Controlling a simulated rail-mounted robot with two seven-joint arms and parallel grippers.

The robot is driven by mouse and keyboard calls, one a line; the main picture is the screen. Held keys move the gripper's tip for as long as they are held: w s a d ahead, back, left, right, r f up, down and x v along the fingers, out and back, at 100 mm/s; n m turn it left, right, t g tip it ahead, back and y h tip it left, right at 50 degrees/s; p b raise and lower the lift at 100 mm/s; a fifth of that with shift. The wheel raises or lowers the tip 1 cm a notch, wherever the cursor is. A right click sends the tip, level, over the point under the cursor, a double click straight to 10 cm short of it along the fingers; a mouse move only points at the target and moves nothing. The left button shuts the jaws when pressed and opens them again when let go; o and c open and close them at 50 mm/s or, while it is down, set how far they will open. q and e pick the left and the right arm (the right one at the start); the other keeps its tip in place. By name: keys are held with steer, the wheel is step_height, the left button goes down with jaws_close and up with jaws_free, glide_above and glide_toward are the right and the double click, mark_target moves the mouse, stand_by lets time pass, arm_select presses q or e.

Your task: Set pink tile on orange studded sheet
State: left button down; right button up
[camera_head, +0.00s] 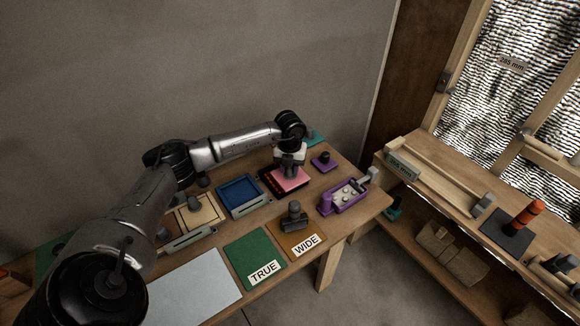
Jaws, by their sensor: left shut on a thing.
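My left gripper (290,169) points down over the back right of the wooden table. It is shut at the pink tile (293,181), which shows flat just under the fingers. The tile is over a dark square piece (268,184) with a thin reddish edge; I cannot tell whether they touch. An orange-brown sheet (285,252) with a "WIDE" label lies at the front edge, but no studs can be made out on it. I cannot pick out an orange studded sheet with certainty. My right gripper is not in view.
A blue tray (239,193) lies left of the tile. A purple holder (345,197) and a small purple block with a dark knob (323,161) are on the right. A second bench is farther right.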

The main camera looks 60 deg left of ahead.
arm_select(q)
steer(key=shift+f, duration=0.1)
steer(key=shift+f, duration=0.55)
stand_by(0.8)
steer(key=shift+f+b, duration=0.2)
steer(key=shift+b, duration=0.1)
stand_by(0.4)
steer(key=shift+r+p, duration=1.1)
steer(key=shift+r, duration=0.25)
steer(key=shift+r+p, duration=1.4)
steer(key=shift+r, duration=0.3)
